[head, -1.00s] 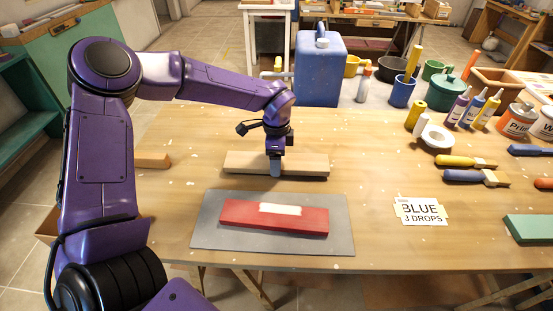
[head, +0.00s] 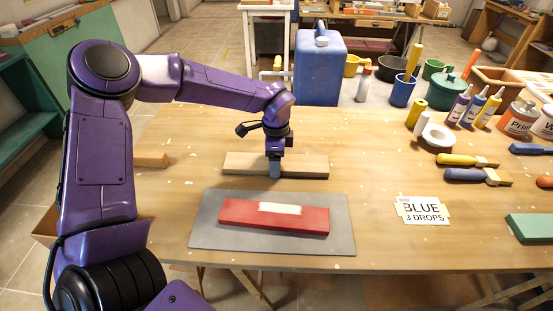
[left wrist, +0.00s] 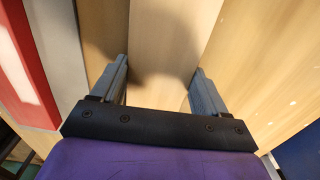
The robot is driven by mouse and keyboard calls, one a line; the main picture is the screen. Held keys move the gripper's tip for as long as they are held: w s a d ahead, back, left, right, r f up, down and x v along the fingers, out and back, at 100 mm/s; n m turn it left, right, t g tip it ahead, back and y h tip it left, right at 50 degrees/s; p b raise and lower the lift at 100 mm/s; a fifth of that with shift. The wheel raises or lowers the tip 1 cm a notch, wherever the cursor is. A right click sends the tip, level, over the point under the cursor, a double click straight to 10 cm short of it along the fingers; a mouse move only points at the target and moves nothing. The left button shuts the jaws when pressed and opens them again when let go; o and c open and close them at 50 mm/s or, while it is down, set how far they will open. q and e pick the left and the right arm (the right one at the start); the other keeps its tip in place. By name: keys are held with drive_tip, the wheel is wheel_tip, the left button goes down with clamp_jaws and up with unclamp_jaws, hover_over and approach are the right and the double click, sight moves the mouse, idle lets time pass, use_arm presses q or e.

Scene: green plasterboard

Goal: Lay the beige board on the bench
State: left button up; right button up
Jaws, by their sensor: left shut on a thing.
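The beige board (head: 245,164) lies lengthwise across the bench (head: 370,235), behind the grey mat, in the head view. Whether it rests fully on the bench top or is a hair above it, I cannot tell. My left gripper (head: 275,172) comes down from above at the middle of the board and is shut on it. In the left wrist view the board (left wrist: 165,45) lies between the two grey fingers (left wrist: 160,85). My right gripper is not in view.
A red board (head: 235,213) with a white patch lies on a grey mat (head: 205,235) in front. A BLUE 3 DROPS card (head: 421,211) lies right of it. A blue jug (head: 320,70) stands behind. Brushes, bottles and cans crowd the right. A wood piece (head: 152,160) lies left.

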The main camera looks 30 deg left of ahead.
use_arm(q)
drive_tip(key=shift+f, duration=0.15)
drive_tip(key=o, duration=1.3)
drive_tip(key=shift+c, duration=0.2)
wheel_tip(320, 180, up, 11)
drive_tip(key=b, duration=0.1)
drive_tip(key=shift+b, duration=0.35)
drive_tip(key=shift+f, duration=0.15)
